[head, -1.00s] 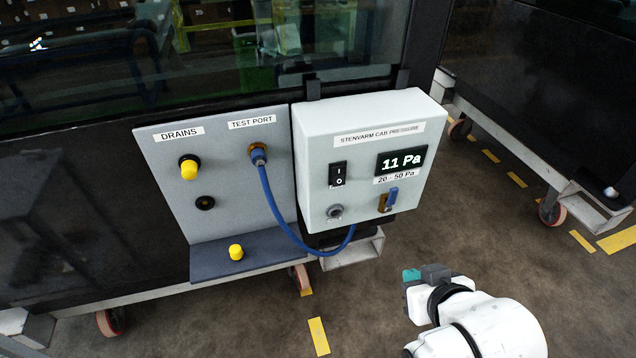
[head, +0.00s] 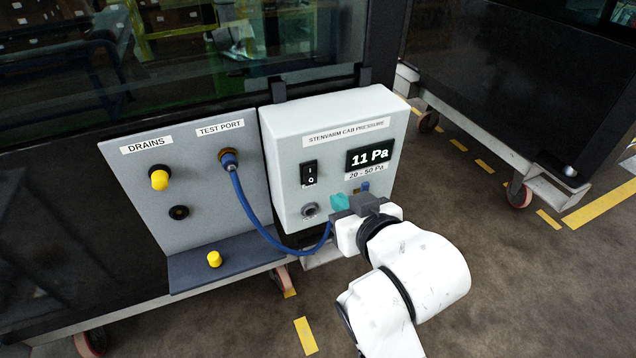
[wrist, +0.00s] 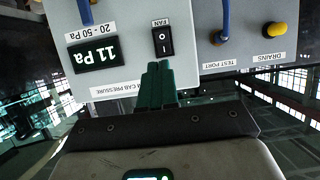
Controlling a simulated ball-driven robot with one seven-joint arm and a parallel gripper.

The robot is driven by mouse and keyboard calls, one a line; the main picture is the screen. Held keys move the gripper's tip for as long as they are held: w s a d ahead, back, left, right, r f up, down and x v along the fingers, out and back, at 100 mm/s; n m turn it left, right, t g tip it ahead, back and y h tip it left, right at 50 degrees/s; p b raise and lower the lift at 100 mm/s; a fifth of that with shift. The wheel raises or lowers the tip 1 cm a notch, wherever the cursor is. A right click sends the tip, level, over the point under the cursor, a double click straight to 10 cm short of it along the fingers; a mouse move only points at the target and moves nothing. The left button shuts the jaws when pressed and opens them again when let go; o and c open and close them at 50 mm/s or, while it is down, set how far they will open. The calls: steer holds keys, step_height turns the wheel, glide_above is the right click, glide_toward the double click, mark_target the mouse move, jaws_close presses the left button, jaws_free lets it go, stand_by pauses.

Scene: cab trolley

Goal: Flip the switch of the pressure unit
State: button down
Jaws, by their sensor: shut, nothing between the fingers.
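The pressure unit (head: 283,133) is a light grey box with the label "STENVARM CAB PRESSURE" and a display (head: 370,157) reading 11 Pa. Its black rocker switch (head: 309,173), marked I and O, is left of the display. The switch also shows in the wrist view (wrist: 163,41), upside down, just beyond the fingertips. My gripper (head: 340,202) is shut and empty, its teal fingers in front of the unit's lower part, right of and below the switch in the head view. In the wrist view the shut fingers (wrist: 157,68) point toward the switch. I cannot tell whether they touch the unit.
Left of the unit is a grey panel (head: 200,205) with a yellow-capped drain (head: 159,180), an open drain port (head: 179,212) and a test port. A blue hose (head: 243,207) loops from the test port below the unit. A yellow cap (head: 214,259) stands on the panel's shelf.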

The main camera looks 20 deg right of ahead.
mark_target(313, 180)
steer(key=x, duration=1.1)
steer(key=shift+w+f+p, duration=0.1)
steer(key=shift+w+p, duration=0.15)
steer(key=shift+p, duration=0.1)
steer(key=f+t+b, duration=0.1)
steer(key=b, duration=0.2)
steer(key=shift+w+f, duration=0.1)
steer(key=shift+w, duration=0.1)
steer(key=t+b, duration=0.2)
steer(key=b, duration=0.3)
steer(key=shift+w+f, duration=0.15)
steer(key=shift+t+b, duration=0.5)
steer(key=shift+b, duration=0.45)
steer(key=shift+w, duration=0.1)
